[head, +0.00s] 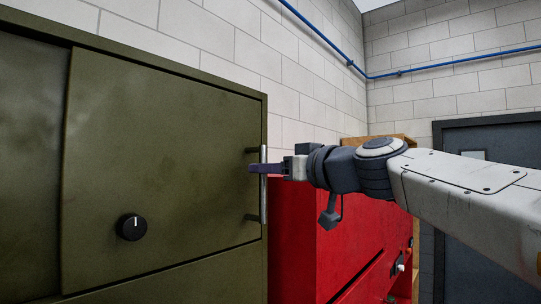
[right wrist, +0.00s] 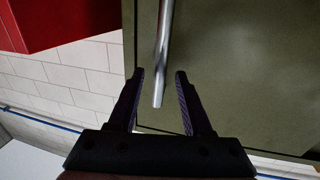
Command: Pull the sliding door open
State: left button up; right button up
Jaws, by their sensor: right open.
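The olive-green sliding door (head: 165,150) fills the left of the head view, set in a green cabinet frame. A vertical metal bar handle (head: 263,207) stands off its right edge on two dark brackets. My right gripper (head: 254,168) is at the handle, about mid-height, its fingers pointing left. In the right wrist view the handle (right wrist: 164,45) shows between the two open fingertips (right wrist: 160,73), with a gap on each side. My left gripper is not in view.
A black knob (head: 131,227) sits low on the door. A red cabinet (head: 305,225) stands right beside the green one, below my right arm. A white block wall with a blue pipe (head: 440,66) runs behind, and a dark door (head: 485,200) is at the far right.

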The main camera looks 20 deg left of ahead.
jog(key=shift+p+x, duration=0.35)
jog(key=shift+x, duration=0.8)
grip_shut()
dwell(0.6)
